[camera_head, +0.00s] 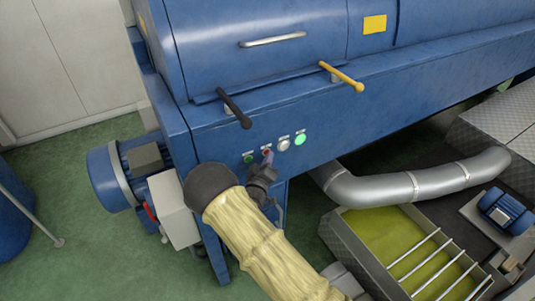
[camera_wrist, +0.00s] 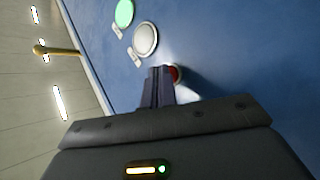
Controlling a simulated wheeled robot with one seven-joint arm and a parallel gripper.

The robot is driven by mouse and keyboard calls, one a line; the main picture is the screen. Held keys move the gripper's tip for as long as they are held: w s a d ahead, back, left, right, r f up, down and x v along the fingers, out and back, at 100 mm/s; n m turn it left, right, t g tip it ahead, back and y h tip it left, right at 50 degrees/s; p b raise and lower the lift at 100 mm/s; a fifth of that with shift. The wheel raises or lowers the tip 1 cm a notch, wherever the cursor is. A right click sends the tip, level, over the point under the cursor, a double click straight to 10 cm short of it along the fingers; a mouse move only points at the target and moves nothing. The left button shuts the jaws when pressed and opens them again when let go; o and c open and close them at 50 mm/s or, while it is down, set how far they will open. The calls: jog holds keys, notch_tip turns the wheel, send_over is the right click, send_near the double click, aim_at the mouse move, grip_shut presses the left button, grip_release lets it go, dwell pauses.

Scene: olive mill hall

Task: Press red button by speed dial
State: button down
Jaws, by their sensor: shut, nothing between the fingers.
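The red button (camera_head: 266,152) sits on the front panel of the blue machine, left of the round silver-white speed dial (camera_head: 284,145). In the wrist view the red button (camera_wrist: 175,73) is partly hidden behind my fingertips, and the dial (camera_wrist: 145,39) is up and left of it. My gripper (camera_head: 268,160) is shut and empty, its tips right at the red button. In the wrist view my gripper (camera_wrist: 160,71) overlaps the button's left side. I cannot tell whether the tips touch it.
A dark green button (camera_head: 249,158) is left of the red one; a lit green one (camera_head: 300,139) is right of the dial. A black lever (camera_head: 235,108) and a yellow lever (camera_head: 344,77) stick out above. A silver pipe (camera_head: 420,183) runs at lower right.

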jog(key=shift+s+d, duration=0.1)
jog(key=shift+s, duration=0.05)
jog(key=shift+s+d, duration=0.3)
jog(key=shift+s, duration=0.2)
jog(key=s+d, duration=0.2)
jog(key=s+p, duration=0.1)
jog(key=s, duration=0.1)
jog(key=shift+s+d, duration=0.1)
jog(key=shift+d, duration=0.3)
dwell(0.4)
dwell(0.6)
